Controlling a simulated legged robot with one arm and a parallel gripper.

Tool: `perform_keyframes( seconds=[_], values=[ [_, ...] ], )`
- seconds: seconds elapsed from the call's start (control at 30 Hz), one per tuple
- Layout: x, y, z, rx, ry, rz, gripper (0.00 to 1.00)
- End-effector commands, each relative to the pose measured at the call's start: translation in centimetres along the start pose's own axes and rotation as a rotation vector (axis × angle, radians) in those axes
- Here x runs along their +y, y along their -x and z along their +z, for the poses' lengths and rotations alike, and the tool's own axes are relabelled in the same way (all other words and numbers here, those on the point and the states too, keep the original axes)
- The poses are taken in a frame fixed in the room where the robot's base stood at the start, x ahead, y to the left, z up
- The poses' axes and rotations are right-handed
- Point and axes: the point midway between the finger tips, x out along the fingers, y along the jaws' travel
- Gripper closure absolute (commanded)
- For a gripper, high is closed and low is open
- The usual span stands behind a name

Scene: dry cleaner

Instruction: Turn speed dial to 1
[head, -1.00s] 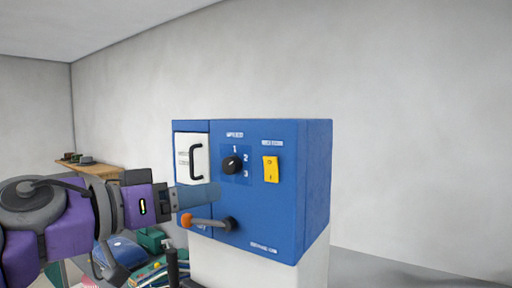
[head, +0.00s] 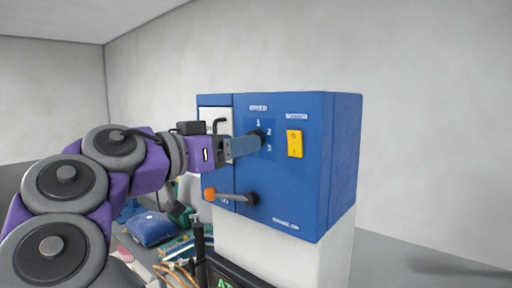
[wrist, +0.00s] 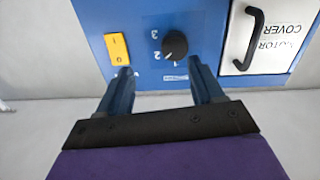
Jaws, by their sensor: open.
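The black speed dial (wrist: 175,45) sits on the blue panel (wrist: 200,20), with the numbers 1, 2 and 3 around it. The wrist view shows it upside down. A small light mark on the dial seems to face near 2, but it is too small to be sure. My gripper (wrist: 159,69) is open and empty, its two blue fingers apart and pointing at the panel. In the wrist view the dial lies ahead of the fingertips, nearer the right finger. In the head view my gripper (head: 252,146) partly hides the dial (head: 262,134).
A yellow switch (head: 294,143) is right of the dial. A white motor cover (head: 224,122) with a black handle is left of it. An orange-tipped lever (head: 230,196) juts out below. A cluttered surface with a blue object (head: 150,228) is at lower left.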

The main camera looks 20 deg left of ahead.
Motion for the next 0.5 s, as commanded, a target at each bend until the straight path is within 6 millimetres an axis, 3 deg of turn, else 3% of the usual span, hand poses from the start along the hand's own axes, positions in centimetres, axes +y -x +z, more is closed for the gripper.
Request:
perform_keyframes(
  seconds=[0.23,0.5],
  values=[
    [-1.0,-3.9,0.6,-0.002,0.010,-0.005,0.34],
    [0.5,-6.7,-0.1,-0.006,-0.003,-0.002,0.34]
  ],
)
